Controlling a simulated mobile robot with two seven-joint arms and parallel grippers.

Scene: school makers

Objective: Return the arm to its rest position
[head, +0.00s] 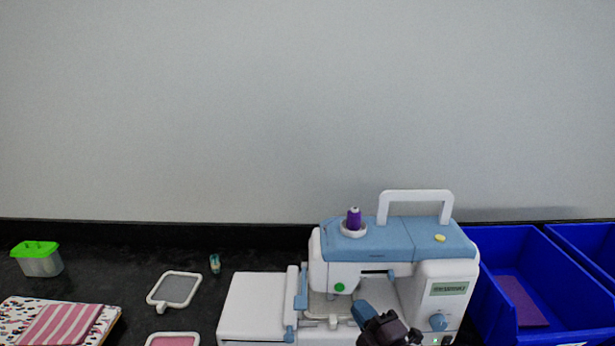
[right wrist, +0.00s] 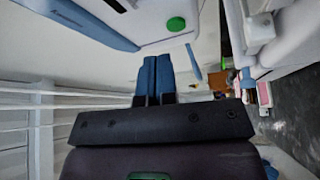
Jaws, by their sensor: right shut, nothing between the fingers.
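My right gripper (head: 364,310) is at the lower middle of the head view, in front of the white and blue sewing machine (head: 393,238). Its blue fingers point up toward the machine's needle area. In the right wrist view the two blue fingers (right wrist: 156,76) lie together, shut, with nothing between them. The machine's white body with the green button (right wrist: 176,24) is close beyond the fingertips. I cannot tell whether the fingers touch the machine. My left gripper is in neither view.
Blue bins (head: 483,280) stand right of the machine, one with a purple piece inside. A white embroidery frame (head: 174,288), a small spool (head: 215,264), a green-lidded container (head: 40,262) and folded striped cloth (head: 62,324) lie to the left. A grey wall rises behind the dark counter.

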